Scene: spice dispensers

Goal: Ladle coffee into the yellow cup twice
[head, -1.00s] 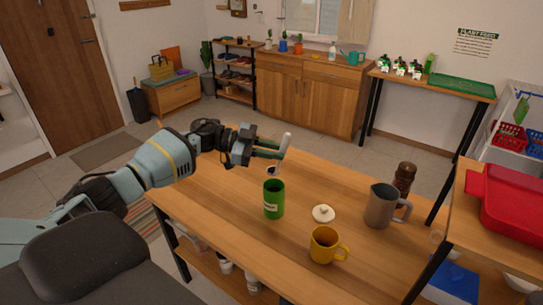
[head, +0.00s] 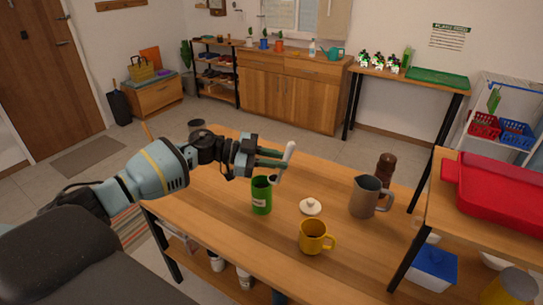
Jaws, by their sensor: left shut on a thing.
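The yellow cup (head: 312,238) stands upright on the wooden table, with its handle to the right. The green canister (head: 261,195), with a pale label, stands open behind it to the left. My left gripper (head: 282,160) is shut on the white handle of a ladle (head: 290,150), just above and to the right of the canister. The ladle's bowl (head: 273,179) hangs beside the canister's rim; I cannot tell what is in it. A white lid (head: 311,207) with a knob lies on the table between canister and cup. My right gripper is not in view.
A grey pitcher (head: 364,197) and a dark brown pepper mill (head: 385,168) stand to the right on the table. A raised shelf with a red tray (head: 498,195) bounds the right side. The table (head: 205,203) left of the canister is clear.

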